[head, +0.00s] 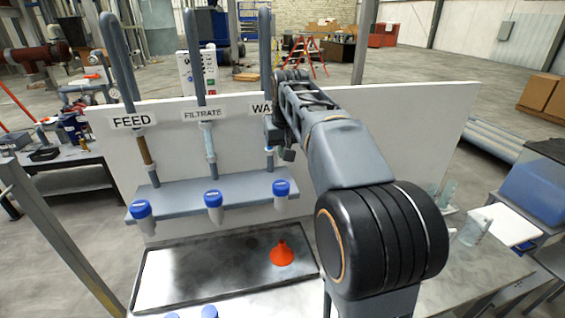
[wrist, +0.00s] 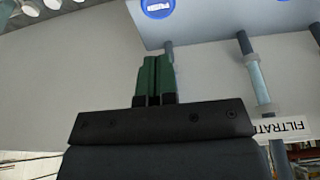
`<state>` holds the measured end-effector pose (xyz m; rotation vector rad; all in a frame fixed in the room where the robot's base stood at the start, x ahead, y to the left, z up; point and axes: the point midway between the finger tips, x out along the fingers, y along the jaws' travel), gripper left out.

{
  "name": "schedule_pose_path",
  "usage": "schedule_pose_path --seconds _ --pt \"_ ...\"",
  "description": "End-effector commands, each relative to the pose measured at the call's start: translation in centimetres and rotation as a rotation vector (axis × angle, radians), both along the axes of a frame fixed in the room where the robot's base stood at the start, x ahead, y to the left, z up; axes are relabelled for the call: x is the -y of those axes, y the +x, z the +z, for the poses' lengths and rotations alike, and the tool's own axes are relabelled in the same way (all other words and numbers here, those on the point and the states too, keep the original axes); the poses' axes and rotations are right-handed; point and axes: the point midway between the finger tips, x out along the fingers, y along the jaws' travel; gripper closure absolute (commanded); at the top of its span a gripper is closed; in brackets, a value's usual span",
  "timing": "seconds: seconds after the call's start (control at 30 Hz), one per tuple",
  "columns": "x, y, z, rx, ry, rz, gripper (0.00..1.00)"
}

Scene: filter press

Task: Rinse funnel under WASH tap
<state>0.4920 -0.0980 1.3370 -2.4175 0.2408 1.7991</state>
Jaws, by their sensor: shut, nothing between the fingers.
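The orange funnel (head: 282,254) stands wide end down, spout up, on the dark tray (head: 190,283) below the row of taps. The WASH tap's blue cap (head: 281,188) is at the right end of the grey shelf. The WASH sign (head: 261,108) is partly hidden by my arm. My gripper (head: 287,154) is in front of the white panel, near the WASH pipe and above its cap. In the wrist view its green fingers (wrist: 155,78) are together and empty. A blue cap (wrist: 157,8) shows at that view's top edge, cut off.
FEED (head: 140,209) and FILTRATE (head: 213,199) caps are on the same shelf (head: 180,198), left of WASH. Blue-capped items (head: 209,312) stand at the bottom edge. Clear vessels (head: 474,230) stand on the right bench.

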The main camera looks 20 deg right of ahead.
Motion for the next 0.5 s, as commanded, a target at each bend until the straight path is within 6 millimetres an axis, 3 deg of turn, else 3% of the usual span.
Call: schedule_pose_path --seconds 0.2,0.5 --pt "-0.1 -0.4 1.4 0.002 0.0 0.0 1.0" --pt "-0.1 -0.4 1.5 0.001 0.0 0.0 1.0"
